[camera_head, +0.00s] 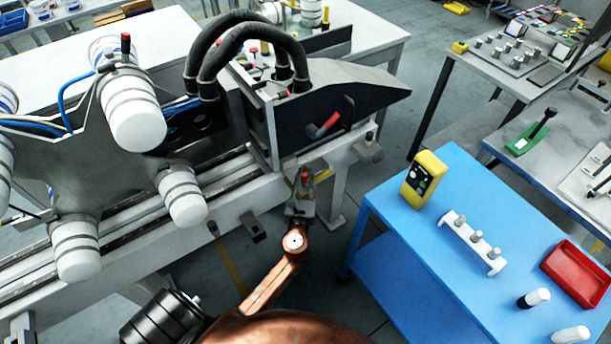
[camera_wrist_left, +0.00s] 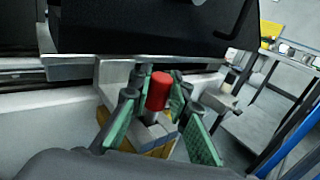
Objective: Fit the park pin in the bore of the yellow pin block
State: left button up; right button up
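The park pin (camera_wrist_left: 158,92) has a red head and a pale metal shank, and stands roughly upright in the left wrist view. Its red head also shows in the head view (camera_head: 304,178). My left gripper (camera_wrist_left: 156,88) has its green-padded fingers on either side of the pin. A narrow gap shows on the pin's left; contact on its right is unclear. The yellow pin block (camera_wrist_left: 158,151) shows only in part, below the pin and between the fingers. The shank's lower end and the bore are hidden. My right gripper is not in view.
The machine's dark housing (camera_head: 335,100) and pale rail (camera_head: 225,190) stand close behind the left gripper. A blue table (camera_head: 400,235) at right holds a yellow device (camera_head: 425,180), a white pin rack (camera_head: 470,243) and a red tray (camera_head: 578,273). Floor shows between.

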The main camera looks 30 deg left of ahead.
pick_arm(q)
jog(key=o, duration=0.5)
jog(key=shift+s, duration=0.1)
jog(key=v, duration=1.2)
